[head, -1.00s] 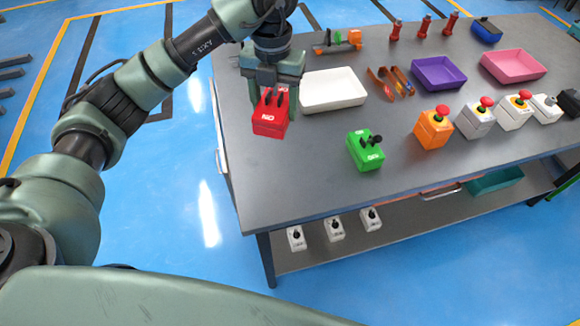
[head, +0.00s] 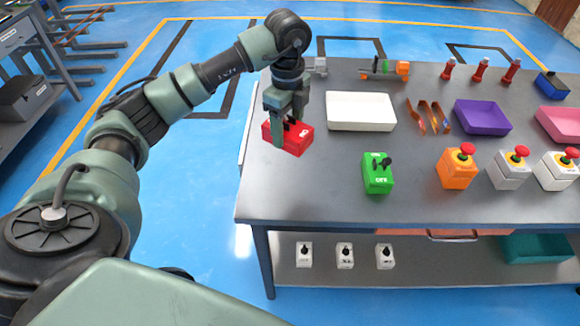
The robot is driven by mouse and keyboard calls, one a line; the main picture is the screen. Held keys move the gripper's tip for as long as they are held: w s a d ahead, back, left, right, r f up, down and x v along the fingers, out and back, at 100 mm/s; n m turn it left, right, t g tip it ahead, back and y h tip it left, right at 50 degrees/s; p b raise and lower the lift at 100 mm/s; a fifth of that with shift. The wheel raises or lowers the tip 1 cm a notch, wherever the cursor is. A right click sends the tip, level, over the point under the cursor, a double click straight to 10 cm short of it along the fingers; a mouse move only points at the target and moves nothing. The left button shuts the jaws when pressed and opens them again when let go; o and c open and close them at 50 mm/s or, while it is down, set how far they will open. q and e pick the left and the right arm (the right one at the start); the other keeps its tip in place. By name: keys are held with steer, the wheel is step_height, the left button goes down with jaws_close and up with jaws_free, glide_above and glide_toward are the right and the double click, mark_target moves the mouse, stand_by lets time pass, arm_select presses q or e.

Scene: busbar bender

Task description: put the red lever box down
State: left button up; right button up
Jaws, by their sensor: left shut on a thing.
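The red lever box (head: 297,141) is at the left end of the grey table (head: 330,190), with its dark levers between my fingers. My left gripper (head: 287,122) points down and is shut on it. The fingers hide part of the box. I cannot tell whether its underside touches the table top. My right gripper is not in view.
A green lever box (head: 377,175) stands to the right of the red one. A white tray (head: 360,112) lies behind it. An orange button box (head: 455,168) and purple tray (head: 482,118) are further right. The table's front left corner is clear.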

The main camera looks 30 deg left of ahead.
arm_select(q)
step_height(320, 180, down, 9)
steer(key=shift+d+f+p, duration=0.1)
steer(key=shift+f+p, duration=0.05)
steer(key=shift+p, duration=0.6)
step_height(320, 180, down, 4)
steer(key=shift+r+p, duration=0.25)
steer(key=shift+p, duration=0.15)
steer(key=shift+f, duration=0.3)
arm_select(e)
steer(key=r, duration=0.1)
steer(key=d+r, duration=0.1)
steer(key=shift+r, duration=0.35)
arm_select(q)
steer(key=shift+f, duration=0.1)
steer(key=o, duration=1.7)
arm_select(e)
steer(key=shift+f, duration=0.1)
